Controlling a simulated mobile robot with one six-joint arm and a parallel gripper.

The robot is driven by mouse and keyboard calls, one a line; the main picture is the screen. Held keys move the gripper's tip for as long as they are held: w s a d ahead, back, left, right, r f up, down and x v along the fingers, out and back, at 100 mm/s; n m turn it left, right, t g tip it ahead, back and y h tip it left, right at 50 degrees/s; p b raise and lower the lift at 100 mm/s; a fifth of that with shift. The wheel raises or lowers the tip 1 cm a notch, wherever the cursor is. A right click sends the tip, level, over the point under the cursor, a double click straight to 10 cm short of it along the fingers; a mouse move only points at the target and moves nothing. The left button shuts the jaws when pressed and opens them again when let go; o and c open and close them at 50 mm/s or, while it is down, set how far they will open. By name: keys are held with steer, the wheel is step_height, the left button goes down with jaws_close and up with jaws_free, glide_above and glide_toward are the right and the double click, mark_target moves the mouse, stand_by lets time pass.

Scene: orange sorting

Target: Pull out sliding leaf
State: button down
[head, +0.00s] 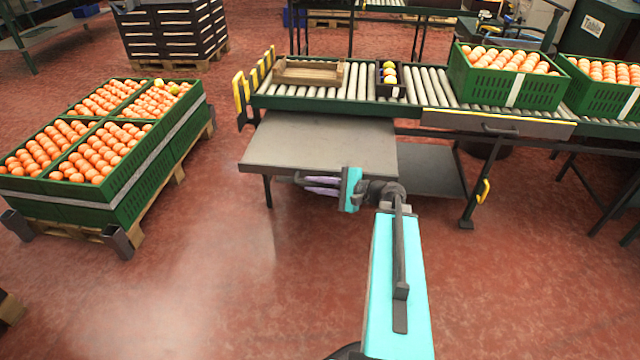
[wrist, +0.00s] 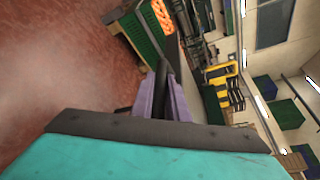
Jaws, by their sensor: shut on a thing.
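The sliding leaf (head: 320,145) is a flat grey panel that sticks out from under the roller conveyor towards me in the head view. My gripper (head: 302,182) is at the leaf's front edge, near the middle, with its purple fingers pointing left. The fingers are shut on a dark bar at that edge, which looks like the leaf's handle. In the wrist view, the purple fingers (wrist: 164,100) are close together around a dark bar. The exact contact is partly hidden by the fingers.
The roller conveyor (head: 433,88) carries a wooden tray (head: 308,73), a small dark box (head: 390,91) and green crates (head: 510,88) of oranges. A second drawer front (head: 498,124) is at the right. Stacked green crates (head: 165,133) stand on a pallet at the left. The red floor between is clear.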

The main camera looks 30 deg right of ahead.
steer(key=shift+d, duration=0.1)
steer(key=c, duration=1.7)
jaws_free()
steer(key=shift+p+v, duration=1.05)
steer(key=shift+v, duration=5.75)
